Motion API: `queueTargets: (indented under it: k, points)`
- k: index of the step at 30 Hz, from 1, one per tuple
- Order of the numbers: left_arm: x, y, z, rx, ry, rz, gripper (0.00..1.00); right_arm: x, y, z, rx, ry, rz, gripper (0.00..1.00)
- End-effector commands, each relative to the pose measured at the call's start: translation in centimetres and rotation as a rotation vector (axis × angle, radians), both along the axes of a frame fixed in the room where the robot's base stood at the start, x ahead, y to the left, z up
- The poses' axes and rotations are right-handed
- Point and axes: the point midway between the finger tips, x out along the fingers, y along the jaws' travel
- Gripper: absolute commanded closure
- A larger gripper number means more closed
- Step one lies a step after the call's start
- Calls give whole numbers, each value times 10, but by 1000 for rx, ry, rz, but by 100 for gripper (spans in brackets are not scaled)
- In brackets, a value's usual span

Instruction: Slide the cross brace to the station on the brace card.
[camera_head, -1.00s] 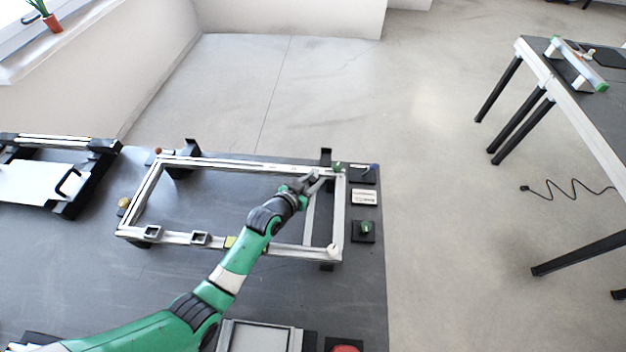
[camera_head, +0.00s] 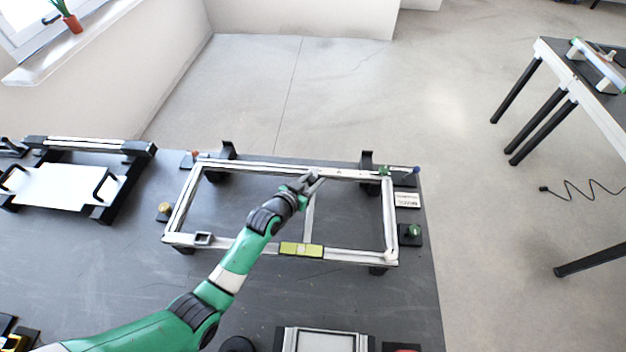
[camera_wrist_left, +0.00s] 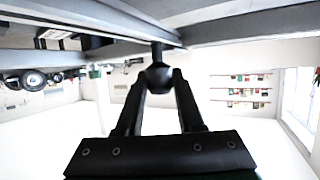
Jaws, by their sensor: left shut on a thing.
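The cross brace (camera_head: 309,218) is a thin silver bar spanning the light metal frame (camera_head: 393,222) from back rail to front rail. Its front end meets the front rail at a yellow-green block (camera_head: 301,249); exact alignment cannot be told. My left gripper (camera_head: 312,181) is over the brace's back part, near the back rail. In the left wrist view its fingers (camera_wrist_left: 158,80) are shut on a dark round knob (camera_wrist_left: 157,74) under metal bars. The brace card is probably the white printed card (camera_head: 407,200) right of the frame; its text is unreadable. My right gripper is out of view.
A square fitting (camera_head: 203,238) sits on the front rail; my left arm hides part of that rail. A green knob (camera_head: 414,231) on a black base stands right of the frame. A white panel (camera_head: 62,186) with black handles lies left.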

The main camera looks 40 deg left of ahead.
Motion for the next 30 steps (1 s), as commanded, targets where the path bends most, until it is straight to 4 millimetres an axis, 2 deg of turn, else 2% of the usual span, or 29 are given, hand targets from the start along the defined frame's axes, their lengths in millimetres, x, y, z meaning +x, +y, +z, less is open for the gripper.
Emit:
queueTargets:
  k: [8,9,13,23,26,30]
  points:
    - [0,-1,0,1,1,-2,100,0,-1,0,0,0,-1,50]
    - [0,-1,0,1,1,-2,56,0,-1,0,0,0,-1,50]
    - [0,-1,0,1,1,-2,33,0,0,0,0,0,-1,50]
    - [-2,-1,1,1,1,-2,33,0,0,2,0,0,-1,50]
    - [-12,-3,6,0,2,-1,33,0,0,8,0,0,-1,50]
    - [-38,-8,20,1,2,0,33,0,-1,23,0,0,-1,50]
